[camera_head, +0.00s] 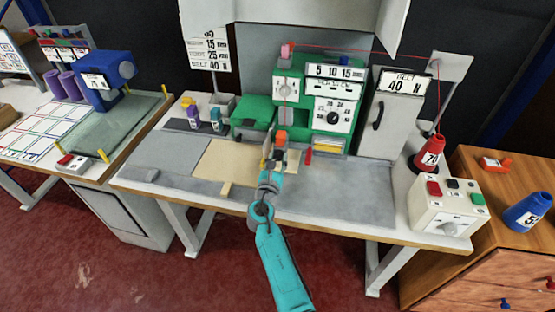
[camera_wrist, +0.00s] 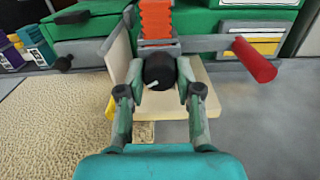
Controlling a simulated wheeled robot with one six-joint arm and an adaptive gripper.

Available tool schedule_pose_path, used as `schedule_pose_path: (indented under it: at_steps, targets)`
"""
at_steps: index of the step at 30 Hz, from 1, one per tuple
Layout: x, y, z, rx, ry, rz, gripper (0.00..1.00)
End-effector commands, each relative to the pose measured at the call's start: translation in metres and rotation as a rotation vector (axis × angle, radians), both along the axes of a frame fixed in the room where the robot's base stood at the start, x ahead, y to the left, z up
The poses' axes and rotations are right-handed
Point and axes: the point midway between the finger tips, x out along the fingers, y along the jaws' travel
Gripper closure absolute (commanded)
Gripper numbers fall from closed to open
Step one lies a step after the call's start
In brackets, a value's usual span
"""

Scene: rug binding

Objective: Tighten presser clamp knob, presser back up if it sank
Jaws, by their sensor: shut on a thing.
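A black round knob (camera_wrist: 160,70) with a white mark sits in front of the orange ribbed part (camera_wrist: 156,20) of the presser. My gripper (camera_wrist: 160,88) is shut on the knob, one finger on each side. The orange part also shows in the head view (camera_head: 281,137). A cream plate (camera_wrist: 190,104) lies under the knob. From the frames I cannot tell how high the presser stands.
A red-ended lever (camera_wrist: 254,60) sticks out right of my gripper. A beige rug piece (camera_head: 225,163) lies on the table to the left. A white control box (camera_head: 448,205) and a red cone (camera_head: 428,152) stand at the right. The grey table front (camera_head: 350,195) is clear.

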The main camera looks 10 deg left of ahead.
Motion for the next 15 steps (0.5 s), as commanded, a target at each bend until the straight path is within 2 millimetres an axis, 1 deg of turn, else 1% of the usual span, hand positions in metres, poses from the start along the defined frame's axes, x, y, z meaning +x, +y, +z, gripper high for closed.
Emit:
schedule_pose_path:
  at_steps: [8,15]
  targets:
    - [0.0001,0.0000,0.0001,0.139,-0.005,-0.001,1.00]
    - [0.0001,0.0003,0.0001,0.352,-0.012,-0.001,1.00]
